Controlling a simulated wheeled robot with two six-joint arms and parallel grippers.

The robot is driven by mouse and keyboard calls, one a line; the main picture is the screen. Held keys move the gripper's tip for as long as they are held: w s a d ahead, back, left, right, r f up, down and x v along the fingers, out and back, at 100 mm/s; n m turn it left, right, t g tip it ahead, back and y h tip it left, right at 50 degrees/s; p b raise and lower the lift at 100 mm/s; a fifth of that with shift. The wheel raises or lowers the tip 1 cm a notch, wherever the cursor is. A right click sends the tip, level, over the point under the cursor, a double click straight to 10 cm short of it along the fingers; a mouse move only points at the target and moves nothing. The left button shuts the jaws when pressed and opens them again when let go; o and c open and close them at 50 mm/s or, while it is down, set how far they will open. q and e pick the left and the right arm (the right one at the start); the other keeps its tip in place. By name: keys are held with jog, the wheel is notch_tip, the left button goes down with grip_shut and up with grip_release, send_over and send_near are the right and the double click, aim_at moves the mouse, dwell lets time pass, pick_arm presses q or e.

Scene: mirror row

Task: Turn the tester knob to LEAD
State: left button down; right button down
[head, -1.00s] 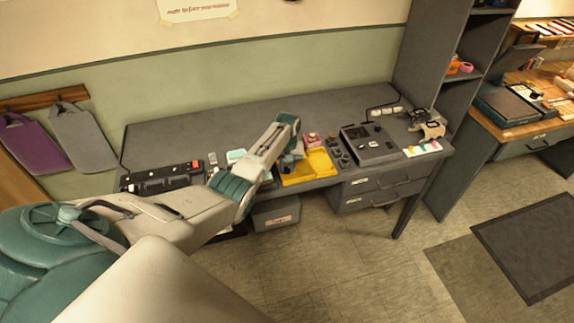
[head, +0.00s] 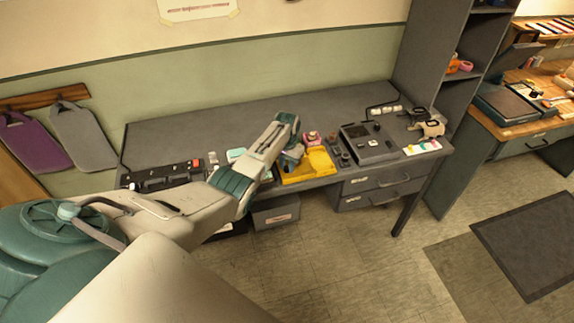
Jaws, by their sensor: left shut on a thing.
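The yellow tester (head: 318,165) lies near the front edge of the grey bench, left of the dark grey box-shaped device. My left arm reaches in from the left, and my left gripper (head: 292,160) is at the left part of the tester, pointing down. It is shut on the tester knob, which the gripper and wrist hide. The knob's pointer and the LEAD mark cannot be made out at this size. My right gripper is not in view.
On the grey bench (head: 235,130), a dark grey device (head: 368,143) with knobs stands right of the tester. A black strip with red parts (head: 165,174) lies at the left. A pink item (head: 311,138) sits just behind the tester.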

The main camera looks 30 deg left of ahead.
aim_at(287, 167)
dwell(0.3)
pick_arm(q)
jog(key=c, duration=1.2)
grip_release()
jog(key=shift+r, duration=0.65)
notch_tip(287, 167, up, 10)
jog(key=b, duration=0.2)
jog(key=shift+f, duration=0.2)
